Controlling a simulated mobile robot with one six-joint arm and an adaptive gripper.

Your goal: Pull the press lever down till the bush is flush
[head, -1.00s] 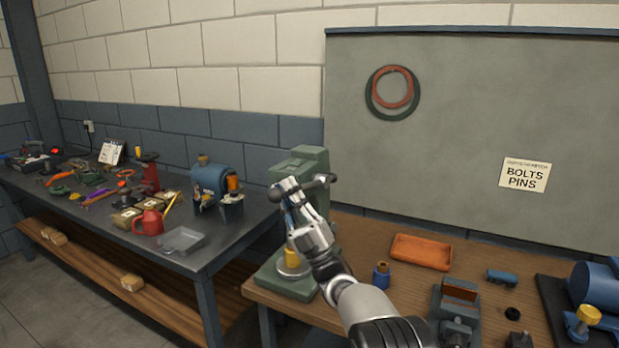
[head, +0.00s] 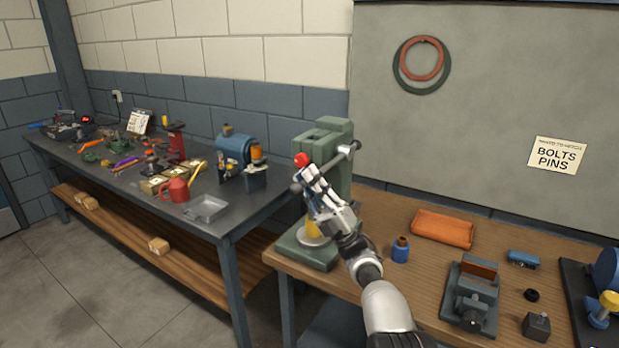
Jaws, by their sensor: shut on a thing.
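The green press (head: 335,150) stands at the left end of the wooden bench. My gripper (head: 309,180) is shut on the lever near that knob, in front of the press. A yellow bush (head: 312,229) shows low in the press, above a pale round plate, partly hidden by my gripper. I cannot tell whether it is flush.
A cluttered dark bench (head: 160,210) stands at left. A board (head: 480,90) rises behind.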

